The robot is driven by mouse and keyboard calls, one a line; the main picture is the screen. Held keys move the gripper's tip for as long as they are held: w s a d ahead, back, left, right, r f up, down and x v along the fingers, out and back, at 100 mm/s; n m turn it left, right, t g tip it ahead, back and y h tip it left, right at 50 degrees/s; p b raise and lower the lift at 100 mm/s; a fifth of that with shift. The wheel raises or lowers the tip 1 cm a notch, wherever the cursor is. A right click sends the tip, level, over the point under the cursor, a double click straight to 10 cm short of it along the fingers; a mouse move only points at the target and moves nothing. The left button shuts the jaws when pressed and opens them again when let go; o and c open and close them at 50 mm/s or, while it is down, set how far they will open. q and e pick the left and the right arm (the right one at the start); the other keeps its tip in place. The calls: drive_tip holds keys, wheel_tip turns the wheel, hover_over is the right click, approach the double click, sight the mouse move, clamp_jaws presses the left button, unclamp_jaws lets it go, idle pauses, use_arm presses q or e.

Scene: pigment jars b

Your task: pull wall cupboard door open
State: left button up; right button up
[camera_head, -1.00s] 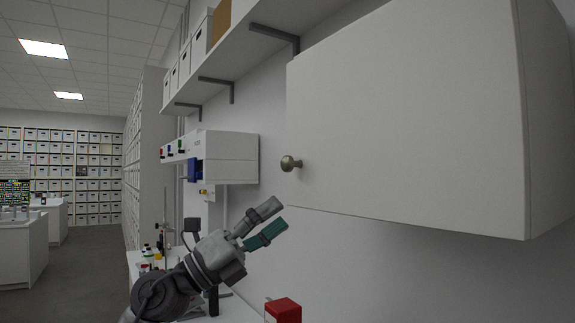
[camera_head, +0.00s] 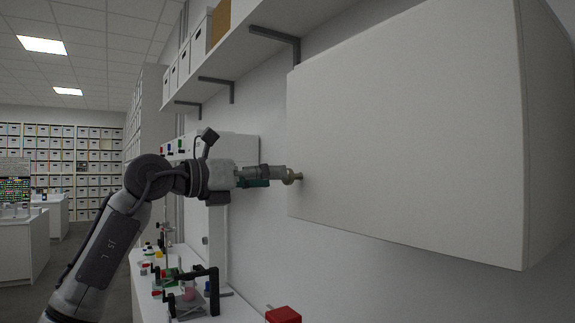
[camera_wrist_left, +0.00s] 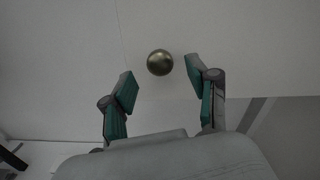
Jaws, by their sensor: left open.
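The wall cupboard door (camera_head: 400,120) is a plain white panel on the right and looks shut. Its round brass knob (camera_head: 291,176) sits near the door's left edge, low down. My left gripper (camera_head: 284,176) reaches in from the left with its fingertips at the knob. In the left wrist view the knob (camera_wrist_left: 160,62) lies just beyond and between the two open fingertips (camera_wrist_left: 160,80), with a gap on each side. No grip on the knob shows. My right gripper is in neither view.
A bracketed shelf (camera_head: 240,35) with white boxes runs along the wall at upper left. A white wall unit (camera_head: 235,150) is behind my left arm. Below is a bench with a black frame (camera_head: 213,290), small items and a red box (camera_head: 283,315).

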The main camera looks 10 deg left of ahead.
use_arm(q)
drive_tip(key=p+x, duration=0.1)
drive_tip(key=x, duration=0.4)
drive_tip(key=shift+p, duration=0.35)
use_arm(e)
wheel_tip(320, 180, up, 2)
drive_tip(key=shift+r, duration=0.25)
use_arm(q)
drive_tip(key=shift+s+a, duration=0.1)
clamp_jaws()
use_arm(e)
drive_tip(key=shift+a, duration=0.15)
